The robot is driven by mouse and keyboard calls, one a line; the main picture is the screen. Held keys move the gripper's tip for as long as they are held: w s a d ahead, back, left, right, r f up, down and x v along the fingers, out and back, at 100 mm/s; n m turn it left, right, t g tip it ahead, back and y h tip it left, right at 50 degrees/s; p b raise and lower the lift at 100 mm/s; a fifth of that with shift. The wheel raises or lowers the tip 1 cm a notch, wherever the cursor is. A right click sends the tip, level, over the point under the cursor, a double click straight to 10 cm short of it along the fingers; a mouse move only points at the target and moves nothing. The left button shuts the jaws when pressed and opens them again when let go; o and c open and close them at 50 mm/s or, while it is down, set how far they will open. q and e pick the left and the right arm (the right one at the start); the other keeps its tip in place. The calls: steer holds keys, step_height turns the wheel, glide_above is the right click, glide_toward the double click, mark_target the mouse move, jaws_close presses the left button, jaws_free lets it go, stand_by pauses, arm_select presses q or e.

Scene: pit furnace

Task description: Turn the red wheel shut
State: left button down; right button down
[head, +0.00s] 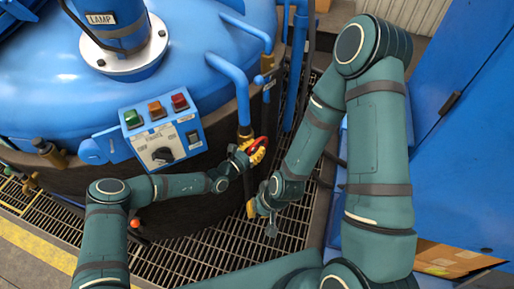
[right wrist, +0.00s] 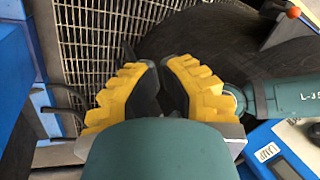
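The small red wheel (head: 265,141) sits on the blue pipework at the right side of the furnace in the head view. My left gripper (head: 254,150) is at the wheel, its yellow fingers overlapping it and hiding much of it. I cannot tell whether the fingers are closed on the rim. My right gripper (head: 252,208) is lower, below the wheel and apart from it. The wheel is not visible in the right wrist view.
The blue furnace lid (head: 205,60) and a control box (head: 162,130) with coloured buttons lie to the left. A blue cabinet (head: 455,150) stands at the right. A cardboard box (head: 450,260) is low at the right. Metal grating (head: 195,250) covers the floor.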

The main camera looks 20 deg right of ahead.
steer(key=shift+r, duration=0.1)
